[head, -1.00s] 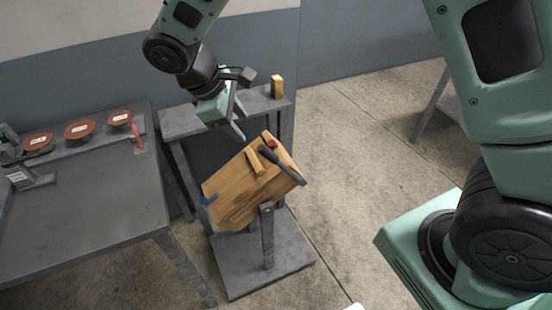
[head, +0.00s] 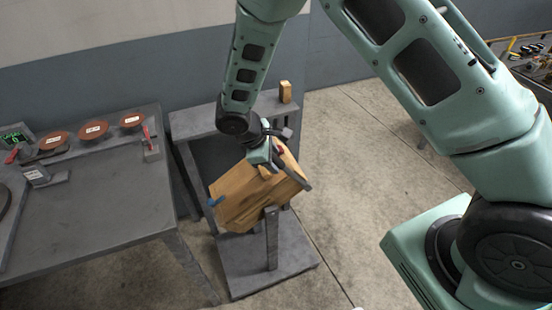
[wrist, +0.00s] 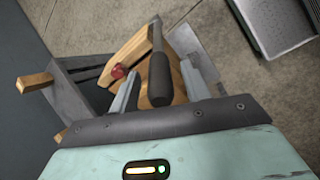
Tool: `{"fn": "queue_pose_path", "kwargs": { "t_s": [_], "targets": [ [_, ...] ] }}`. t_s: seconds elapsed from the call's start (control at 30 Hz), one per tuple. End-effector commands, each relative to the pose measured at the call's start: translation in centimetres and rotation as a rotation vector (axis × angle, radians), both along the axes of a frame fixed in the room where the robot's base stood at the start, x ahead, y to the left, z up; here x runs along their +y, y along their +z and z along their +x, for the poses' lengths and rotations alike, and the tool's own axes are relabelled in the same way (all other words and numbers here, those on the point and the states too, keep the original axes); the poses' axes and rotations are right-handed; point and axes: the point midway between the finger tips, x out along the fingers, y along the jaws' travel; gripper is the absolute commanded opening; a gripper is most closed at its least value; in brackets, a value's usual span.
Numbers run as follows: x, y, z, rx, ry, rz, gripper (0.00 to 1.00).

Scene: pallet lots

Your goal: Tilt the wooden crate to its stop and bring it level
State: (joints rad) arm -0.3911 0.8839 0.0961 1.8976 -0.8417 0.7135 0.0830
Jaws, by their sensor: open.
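The wooden crate (head: 240,200) sits tilted on a grey stand (head: 271,240), its left end low and its right end high. A dark bar handle (wrist: 159,78) crosses its upper side, with a red knob (wrist: 118,72) beside it. A blue piece (head: 216,201) marks the low corner. My gripper (head: 287,160) is at the crate's upper part, covering some of it in the head view. In the wrist view my gripper (wrist: 160,70) is open, with one finger on each side of the handle; I cannot tell whether either finger touches it.
A grey table (head: 100,220) with several brown discs and a red-handled clamp (head: 149,143) stands at the left. A grey bench (head: 190,123) behind the crate bears a small wooden block (head: 285,92). Concrete floor (head: 350,170) is clear to the right.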

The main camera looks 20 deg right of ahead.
Motion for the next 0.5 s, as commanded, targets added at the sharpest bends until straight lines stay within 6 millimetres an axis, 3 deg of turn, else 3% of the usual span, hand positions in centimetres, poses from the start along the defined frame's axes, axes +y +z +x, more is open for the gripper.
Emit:
{"fn": "queue_pose_path", "kwargs": {
  "t_s": [0.2, 0.5],
  "targets": [
    [-1.0, -1.9, 0.2, 0.0, 0.0, -0.001, 0.47],
    [-1.1, -2.3, 0.2, -0.001, -0.001, 0.0, 0.47]
  ]
}}
